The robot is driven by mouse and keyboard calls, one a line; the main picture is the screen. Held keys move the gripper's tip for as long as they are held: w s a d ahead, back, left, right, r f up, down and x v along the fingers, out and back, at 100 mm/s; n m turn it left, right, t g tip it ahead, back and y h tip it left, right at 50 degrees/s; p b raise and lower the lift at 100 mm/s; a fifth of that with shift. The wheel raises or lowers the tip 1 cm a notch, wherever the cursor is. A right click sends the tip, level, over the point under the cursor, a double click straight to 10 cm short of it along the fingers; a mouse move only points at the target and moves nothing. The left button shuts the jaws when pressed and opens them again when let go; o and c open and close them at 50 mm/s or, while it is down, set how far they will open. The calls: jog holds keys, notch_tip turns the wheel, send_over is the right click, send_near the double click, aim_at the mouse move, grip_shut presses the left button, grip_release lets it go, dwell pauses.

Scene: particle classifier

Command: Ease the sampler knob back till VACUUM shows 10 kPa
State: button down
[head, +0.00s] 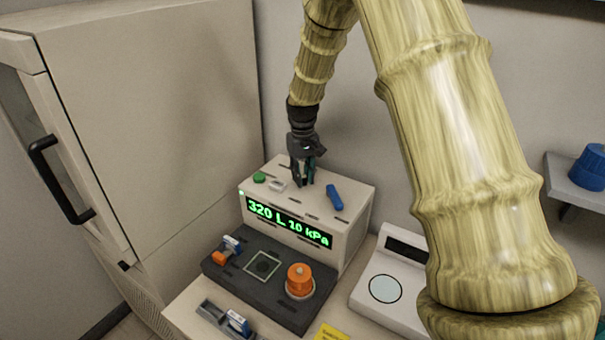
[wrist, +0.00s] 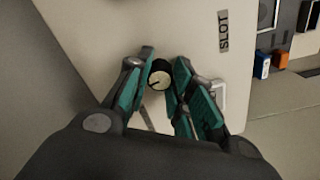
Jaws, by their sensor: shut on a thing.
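The sampler (head: 350,213) is a light box with a green display on its front. The display (head: 290,223) reads 320 L and 10 kPa. My gripper (head: 302,182) points down at the top of the box. In the wrist view, a small round knob (wrist: 159,79) with a pale face and a dark mark sits between the teal fingertips. My gripper is shut on this knob. In the head view the knob is hidden by the fingers.
A green button (head: 259,177), a white switch (head: 277,186) and a blue lever (head: 335,197) are on the box top near my gripper. A dark tray (head: 237,283) with an orange knob (head: 300,279) lies in front. A scale-like device (head: 388,290) stands right.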

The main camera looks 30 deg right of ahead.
jog(key=shift+r, duration=0.15)
jog(key=shift+w+d, duration=0.1)
jog(key=c, duration=1.5)
grip_release()
jog(key=o, duration=0.3)
jog(key=shift+s, duration=0.2)
jog(key=shift+w, duration=0.1)
notch_tip(320, 180, up, 12)
